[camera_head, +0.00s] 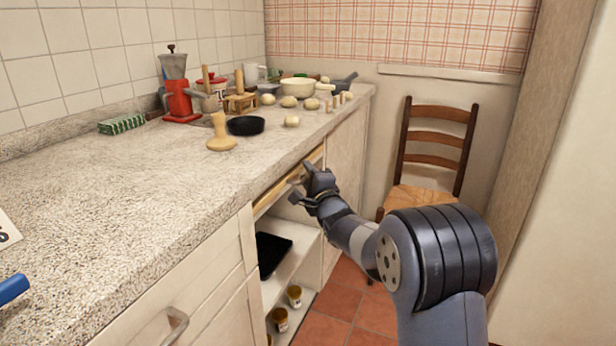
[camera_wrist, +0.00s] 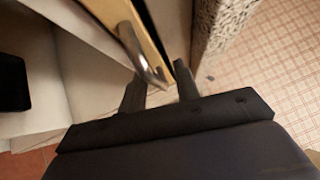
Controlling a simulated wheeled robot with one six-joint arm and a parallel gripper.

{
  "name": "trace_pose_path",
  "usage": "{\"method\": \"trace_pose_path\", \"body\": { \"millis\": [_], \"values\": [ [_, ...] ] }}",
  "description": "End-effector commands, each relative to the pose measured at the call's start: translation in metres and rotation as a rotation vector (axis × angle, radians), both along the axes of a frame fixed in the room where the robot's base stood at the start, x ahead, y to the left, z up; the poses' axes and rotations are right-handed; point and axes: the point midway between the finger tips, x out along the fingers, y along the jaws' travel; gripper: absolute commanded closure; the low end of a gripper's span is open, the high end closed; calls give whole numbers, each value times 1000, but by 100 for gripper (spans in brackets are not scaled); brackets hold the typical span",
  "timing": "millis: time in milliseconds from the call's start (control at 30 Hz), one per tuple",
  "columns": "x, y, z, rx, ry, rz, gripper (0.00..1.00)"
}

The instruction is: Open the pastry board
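The pastry board (camera_head: 277,193) is a light wooden panel in a slot just under the countertop, above an open shelf space. In the wrist view its wooden edge (camera_wrist: 146,30) runs down toward my gripper. A metal handle (camera_wrist: 136,47) is on its front. My gripper (camera_head: 301,181) is at the board's front, near its far end. In the wrist view my gripper (camera_wrist: 159,75) has its two fingers apart, with the lower end of the handle between or just beyond the fingertips. I cannot tell whether they touch it. The gripper hides part of the board in the head view.
The countertop (camera_head: 130,200) overhangs close to my gripper. A black tray (camera_head: 270,252) and small jars (camera_head: 294,296) stand on the shelves below. A wooden chair (camera_head: 435,150) is behind my arm. Kitchen items, including a black bowl (camera_head: 245,126), stand at the counter's far end.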

Motion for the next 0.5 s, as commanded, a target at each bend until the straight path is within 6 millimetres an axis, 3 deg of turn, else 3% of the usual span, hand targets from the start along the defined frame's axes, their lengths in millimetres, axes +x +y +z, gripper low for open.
{"method": "trace_pose_path", "body": {
  "millis": [133, 500],
  "values": [
    [0, 0, 0, 0, 0, 0, 70],
    [0, 0, 0, 0, 0, 0, 100]
  ]
}}
